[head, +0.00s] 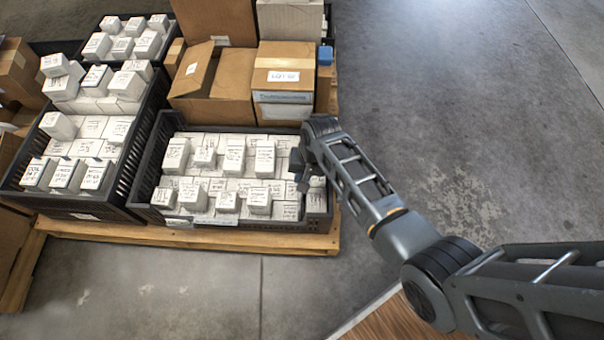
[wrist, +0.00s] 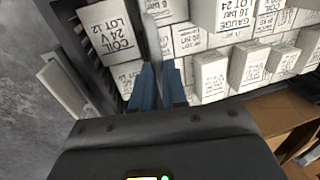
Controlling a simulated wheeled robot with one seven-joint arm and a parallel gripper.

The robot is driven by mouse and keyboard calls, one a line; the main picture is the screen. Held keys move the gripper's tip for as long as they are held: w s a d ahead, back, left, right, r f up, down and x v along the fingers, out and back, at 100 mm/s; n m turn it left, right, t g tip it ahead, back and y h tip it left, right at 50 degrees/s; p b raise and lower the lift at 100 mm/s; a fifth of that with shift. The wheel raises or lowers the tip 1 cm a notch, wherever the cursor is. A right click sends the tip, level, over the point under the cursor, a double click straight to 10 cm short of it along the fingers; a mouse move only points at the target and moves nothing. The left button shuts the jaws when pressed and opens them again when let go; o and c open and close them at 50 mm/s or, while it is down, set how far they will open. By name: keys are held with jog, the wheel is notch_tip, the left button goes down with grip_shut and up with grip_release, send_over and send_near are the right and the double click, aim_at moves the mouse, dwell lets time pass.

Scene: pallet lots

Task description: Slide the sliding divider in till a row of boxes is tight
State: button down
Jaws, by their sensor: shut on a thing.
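My gripper (wrist: 158,75) has its two blue fingers closed on a thin grey upright plate, the sliding divider (wrist: 152,40). In the head view my gripper (head: 302,178) reaches into the right end of the front black crate (head: 147,185), and the divider is hidden there behind my arm. White boxes (head: 233,160) fill the crate in rows, some standing higher on others. In the wrist view a box marked COIL 24 V LOT 12 (wrist: 108,32) is left of the divider. Boxes marked GAUGE LOT 24 (wrist: 236,15) are to its right. I cannot tell whether the nearest boxes touch the divider.
Black crates of white boxes (head: 80,125) stand at the left. Open and closed cardboard cartons (head: 284,75) stand behind the front crate. All rest on a wooden pallet (head: 190,237). Bare concrete floor (head: 450,90) lies free to the right.

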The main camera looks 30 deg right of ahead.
jog(key=w+a+b, duration=0.4)
jog(key=w+a, duration=0.3)
jog(key=a, duration=0.3)
jog(key=w+a+b, duration=0.4)
jog(key=w+a, duration=0.3)
jog(key=a, duration=0.3)
jog(key=shift+w, duration=0.25)
jog(key=c, duration=1.2)
grip_release()
jog(key=shift+o, duration=0.2)
jog(key=shift+r, duration=0.1)
notch_tip(320, 180, up, 8)
jog(key=s+d+p, duration=0.1)
jog(key=p, duration=0.3)
jog(key=shift+d+f, duration=0.15)
jog(key=shift+f, duration=0.1)
